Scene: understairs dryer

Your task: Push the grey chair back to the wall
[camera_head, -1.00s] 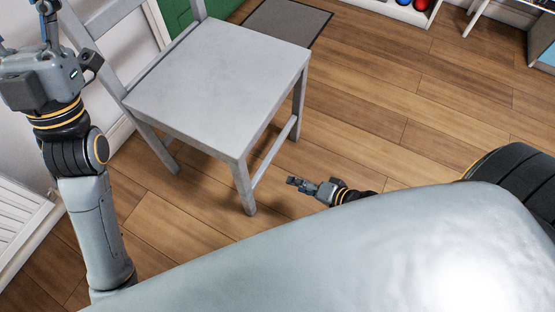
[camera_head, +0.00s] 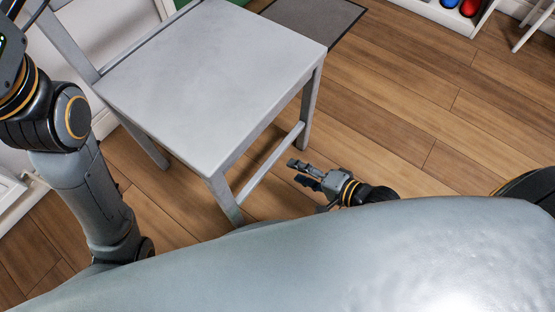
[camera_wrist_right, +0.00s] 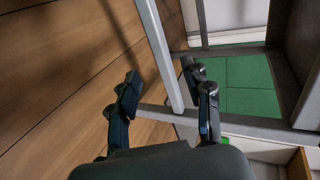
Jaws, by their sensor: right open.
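The grey chair (camera_head: 210,75) stands upright on the wooden floor, its seat filling the upper left middle of the head view. Its backrest is at the left, near the white wall (camera_head: 105,35). My right gripper (camera_head: 296,171) is open and low, just right of the chair's lower side rail, with no visible contact. In the right wrist view, a chair leg (camera_wrist_right: 160,50) shows between the spread fingers of that gripper (camera_wrist_right: 163,80); the depth gap is unclear. My left gripper (camera_head: 10,45) is at the upper left edge beside the backrest, mostly cut off, its fingers unclear.
A grey mat (camera_head: 315,20) lies beyond the chair. A white shelf with red and blue balls (camera_head: 468,8) stands at the upper right. A white radiator (camera_head: 10,195) is at the left edge. Wooden floor (camera_head: 410,115) right of the chair is clear.

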